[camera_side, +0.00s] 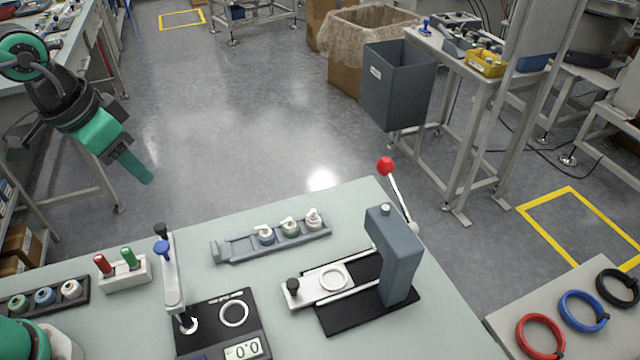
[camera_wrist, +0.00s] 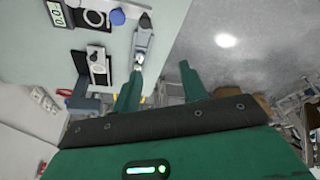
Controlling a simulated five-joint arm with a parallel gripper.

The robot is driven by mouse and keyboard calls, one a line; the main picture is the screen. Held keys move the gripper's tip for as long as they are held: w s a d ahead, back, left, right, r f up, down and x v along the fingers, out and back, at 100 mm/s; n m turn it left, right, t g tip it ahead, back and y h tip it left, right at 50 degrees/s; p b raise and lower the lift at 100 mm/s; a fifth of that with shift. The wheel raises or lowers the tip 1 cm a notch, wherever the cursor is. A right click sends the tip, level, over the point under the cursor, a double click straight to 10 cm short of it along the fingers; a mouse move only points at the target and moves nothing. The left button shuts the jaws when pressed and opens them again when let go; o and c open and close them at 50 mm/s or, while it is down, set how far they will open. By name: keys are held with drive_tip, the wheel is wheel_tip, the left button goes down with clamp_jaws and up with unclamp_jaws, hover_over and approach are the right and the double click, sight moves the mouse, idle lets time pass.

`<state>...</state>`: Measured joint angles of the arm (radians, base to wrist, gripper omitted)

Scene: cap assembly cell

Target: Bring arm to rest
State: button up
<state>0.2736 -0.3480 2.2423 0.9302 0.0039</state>
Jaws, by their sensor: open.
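My gripper (camera_side: 138,168) hangs in the air at the upper left of the side view, above the floor and beyond the table's far edge, pointing down to the right. In the wrist view its two green fingers stand well apart, and my gripper (camera_wrist: 158,82) is open with nothing seen held between them. It touches nothing that I can see. The pale green worktable (camera_side: 190,236) lies below and to the right of it in the side view. My arm's upper links are partly cut off by the picture's left edge.
On the table are a grey lever press (camera_side: 397,255) with a red knob, a grey rack (camera_side: 235,250) with three capped parts, a black unit (camera_side: 215,315) with a display, a white block (camera_side: 125,274) with red and green handles, and a dark tray (camera_side: 25,303). Coloured rings (camera_side: 540,335) lie at right.

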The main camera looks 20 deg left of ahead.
drive_tip(key=s+a+n+t+y, duration=0.1)
drive_tip(key=s+a+n+t, duration=0.1)
drive_tip(key=s+a, duration=0.5)
drive_tip(key=shift+a+n, duration=0.6)
drive_tip(key=shift+a, duration=0.05)
